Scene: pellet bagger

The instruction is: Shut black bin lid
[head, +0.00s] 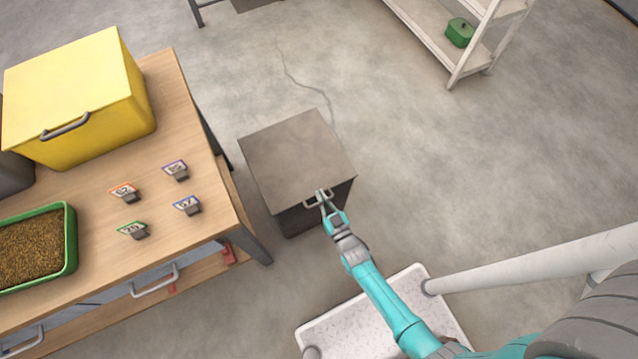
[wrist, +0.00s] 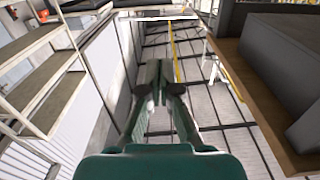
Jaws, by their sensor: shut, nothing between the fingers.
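The black bin (head: 302,216) stands on the floor in the head view, to the right of the wooden workbench. Its grey-brown lid (head: 297,158) lies over the top and looks flat or nearly so; I cannot tell whether a small gap is left under its front edge. A pale bar handle (head: 310,204) sits at the lid's front edge. My gripper (head: 322,194) is at this handle, with its tips over or against it; contact is unclear. The wrist view also shows my gripper (wrist: 158,78), its fingers together and empty. The handle cannot be made out there.
The workbench (head: 228,215) carries a yellow box (head: 75,90), a green tray of pellets (head: 72,240) and several number tags. A white shelf (head: 425,42) with a green container (head: 460,32) stands at the upper right. The floor right of the bin is clear.

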